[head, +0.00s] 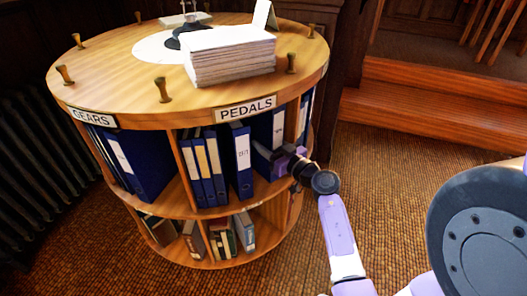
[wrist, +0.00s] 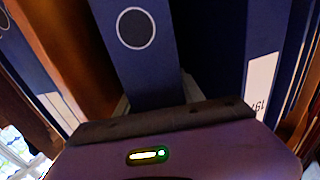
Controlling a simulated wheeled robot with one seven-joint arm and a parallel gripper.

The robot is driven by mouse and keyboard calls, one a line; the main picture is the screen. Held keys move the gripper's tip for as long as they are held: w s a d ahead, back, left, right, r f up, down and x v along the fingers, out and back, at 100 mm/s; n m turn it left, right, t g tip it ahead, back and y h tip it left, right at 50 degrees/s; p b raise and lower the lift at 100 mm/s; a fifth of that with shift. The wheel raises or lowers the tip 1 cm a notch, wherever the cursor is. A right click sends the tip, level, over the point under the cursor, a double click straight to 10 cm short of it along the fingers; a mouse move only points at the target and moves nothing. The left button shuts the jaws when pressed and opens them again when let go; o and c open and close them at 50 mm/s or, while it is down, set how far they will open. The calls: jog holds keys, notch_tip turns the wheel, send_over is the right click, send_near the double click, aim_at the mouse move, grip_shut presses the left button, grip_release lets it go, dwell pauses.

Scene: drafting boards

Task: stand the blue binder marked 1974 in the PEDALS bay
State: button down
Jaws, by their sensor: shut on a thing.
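In the head view my gripper (head: 266,152) reaches into the PEDALS bay from the right and is shut on a blue binder (head: 262,127). This binder stands roughly upright just left of the right divider, with a white label partly showing. Its number cannot be read. In the wrist view its blue spine with a ringed finger hole (wrist: 135,60) is right in front of my gripper (wrist: 165,118). The PEDALS sign (head: 246,108) is on the rim above. Whether the binder rests on the shelf is hidden.
Another blue binder (head: 240,160) with a white label stands left of the held one; slimmer blue binders (head: 205,165) stand further left. A wooden divider (head: 303,118) is close on the right. The round top carries a paper stack (head: 230,58).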

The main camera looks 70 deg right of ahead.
jog(key=shift+w+d, duration=0.3)
jog(key=shift+w, duration=0.25)
notch_tip(320, 180, down, 3)
jog(key=b, duration=0.3)
jog(key=shift+f, duration=0.15)
jog(key=c, duration=0.7)
grip_release()
jog(key=shift+f, duration=0.2)
